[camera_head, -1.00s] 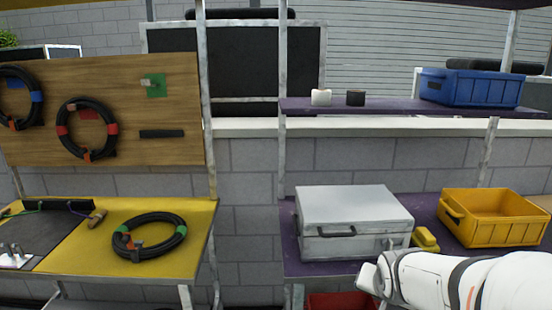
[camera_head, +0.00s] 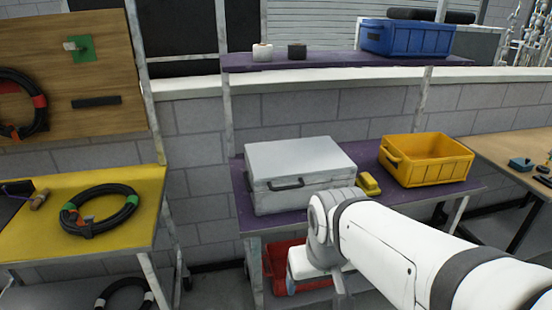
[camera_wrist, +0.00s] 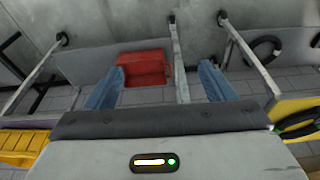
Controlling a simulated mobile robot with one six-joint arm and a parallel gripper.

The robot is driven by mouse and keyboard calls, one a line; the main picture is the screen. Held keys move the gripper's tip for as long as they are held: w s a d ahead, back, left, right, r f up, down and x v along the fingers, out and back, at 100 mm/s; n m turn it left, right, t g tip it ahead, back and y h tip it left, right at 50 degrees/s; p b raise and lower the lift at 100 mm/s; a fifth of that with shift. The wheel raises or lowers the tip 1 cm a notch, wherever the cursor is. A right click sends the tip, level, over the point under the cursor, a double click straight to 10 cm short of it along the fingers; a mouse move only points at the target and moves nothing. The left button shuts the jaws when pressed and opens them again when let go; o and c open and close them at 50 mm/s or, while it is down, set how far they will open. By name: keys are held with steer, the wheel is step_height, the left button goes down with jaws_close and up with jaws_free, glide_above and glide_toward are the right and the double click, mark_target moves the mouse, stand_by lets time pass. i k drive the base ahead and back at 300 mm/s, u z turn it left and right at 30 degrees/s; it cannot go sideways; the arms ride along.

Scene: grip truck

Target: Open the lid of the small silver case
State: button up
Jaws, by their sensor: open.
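The small silver case (camera_head: 300,160) stands on a purple shelf table in the head view. Its lid is shut, and a dark handle (camera_head: 287,184) is on its front face. My gripper (camera_head: 292,280) is low in front of the table, below and apart from the case, and partly hidden by my arm. In the wrist view my gripper (camera_wrist: 162,70) shows two blue fingers spread apart with nothing held between them. I cannot make out the silver case in the wrist view.
A yellow block (camera_head: 368,184) and a yellow crate (camera_head: 430,160) stand right of the case on the purple table (camera_head: 252,224). A red bin (camera_wrist: 145,68) is below. The yellow table (camera_head: 125,215) is left, a wooden table (camera_head: 500,150) right. An upper shelf (camera_head: 330,62) runs above.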

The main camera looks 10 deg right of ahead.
mark_target(275, 167)
steer(key=z, duration=2.1)
steer(key=k, duration=1.15)
steer(key=u, duration=0.95)
steer(key=i, duration=1)
steer(key=u, duration=0.05)
